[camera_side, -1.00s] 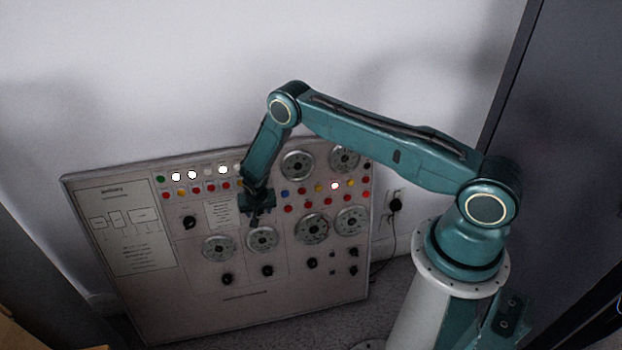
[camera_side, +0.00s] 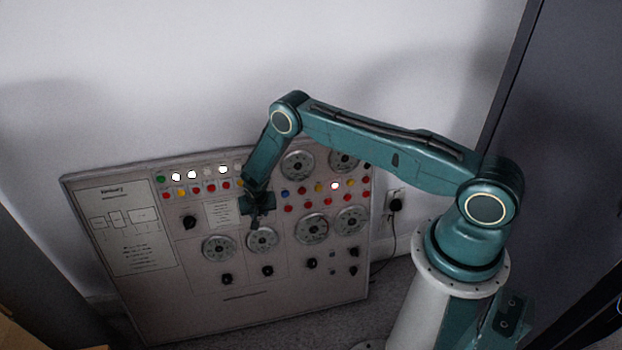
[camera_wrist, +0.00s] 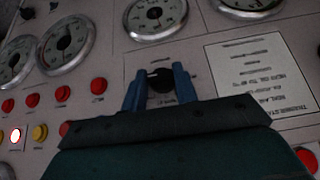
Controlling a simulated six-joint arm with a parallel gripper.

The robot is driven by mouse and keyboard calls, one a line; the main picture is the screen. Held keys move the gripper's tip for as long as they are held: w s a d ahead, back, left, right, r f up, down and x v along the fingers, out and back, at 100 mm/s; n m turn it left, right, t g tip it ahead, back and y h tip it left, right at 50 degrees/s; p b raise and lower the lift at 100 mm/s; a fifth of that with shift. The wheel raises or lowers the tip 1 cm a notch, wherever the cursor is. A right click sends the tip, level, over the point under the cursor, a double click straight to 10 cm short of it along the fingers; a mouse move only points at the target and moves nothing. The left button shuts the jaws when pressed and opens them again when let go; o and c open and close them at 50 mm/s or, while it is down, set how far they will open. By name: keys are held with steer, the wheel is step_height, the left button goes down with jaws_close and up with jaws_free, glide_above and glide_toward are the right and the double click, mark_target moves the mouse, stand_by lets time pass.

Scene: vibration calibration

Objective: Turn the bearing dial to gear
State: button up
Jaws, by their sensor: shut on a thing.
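My gripper (camera_side: 255,221) is at the front of the panel, just above a round gauge. In the wrist view its two blue fingers (camera_wrist: 159,86) stand on either side of a black dial knob (camera_wrist: 160,79) with a small light mark on its edge, and they are shut on it. The printing around the knob is too small to read, so I cannot tell which position it points to. In the side view the knob is hidden behind my gripper.
The grey panel (camera_side: 310,278) leans against the wall and carries several gauges (camera_side: 262,240), red buttons (camera_wrist: 99,86) and lit lamps (camera_side: 335,185). A white label (camera_wrist: 262,70) is beside the knob. Other black knobs (camera_side: 190,222) sit on the panel.

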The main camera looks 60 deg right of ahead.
steer(key=shift+a+h, duration=0.1)
steer(key=shift+h, duration=0.2)
steer(key=shift+w+a+f+n+g+h, duration=0.1)
steer(key=shift+n+g+h, duration=0.3)
steer(key=shift+g+h, duration=0.15)
steer(key=shift+w+a+n+g+h, duration=0.1)
steer(key=shift+n+g+h, duration=0.35)
steer(key=shift+g, duration=0.1)
steer(key=shift+n+g+h, duration=0.35)
steer(key=shift+g+h, duration=0.25)
steer(key=shift+h, duration=0.1)
steer(key=o, duration=1)
steer(key=shift+c, duration=0.2)
steer(key=shift+w+a, duration=0.1)
steer(key=v, duration=1.3)
steer(key=shift+r, duration=0.4)
